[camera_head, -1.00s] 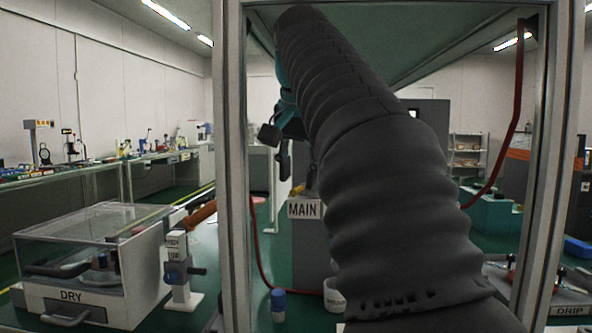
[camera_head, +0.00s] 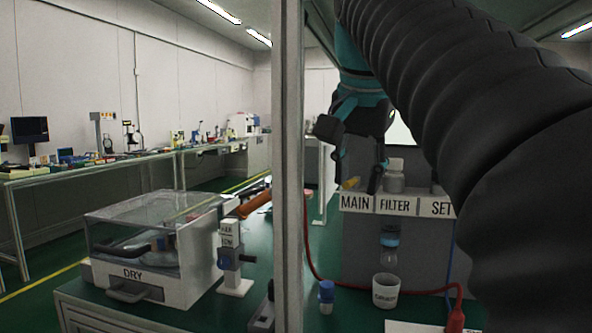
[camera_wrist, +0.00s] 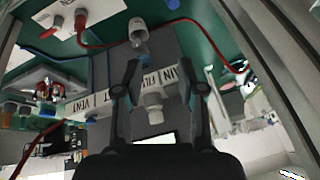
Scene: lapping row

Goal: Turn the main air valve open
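The main air valve shows as a small yellow handle (camera_head: 350,184) just above the MAIN label (camera_head: 355,202) in the head view. My gripper (camera_head: 357,189) points down there, with its two dark fingers apart, one on each side of the handle in the picture. Whether they touch it cannot be told. In the wrist view my gripper (camera_wrist: 159,64) is open and nothing is seen held. The valve handle is not visible there; the right finger partly covers the MAIN label (camera_wrist: 186,74).
A white cup (camera_head: 385,291) and a blue-capped bottle (camera_head: 327,296) stand below. A metal frame post (camera_head: 288,160) is close on the left. The DRY box (camera_head: 160,245) sits further left.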

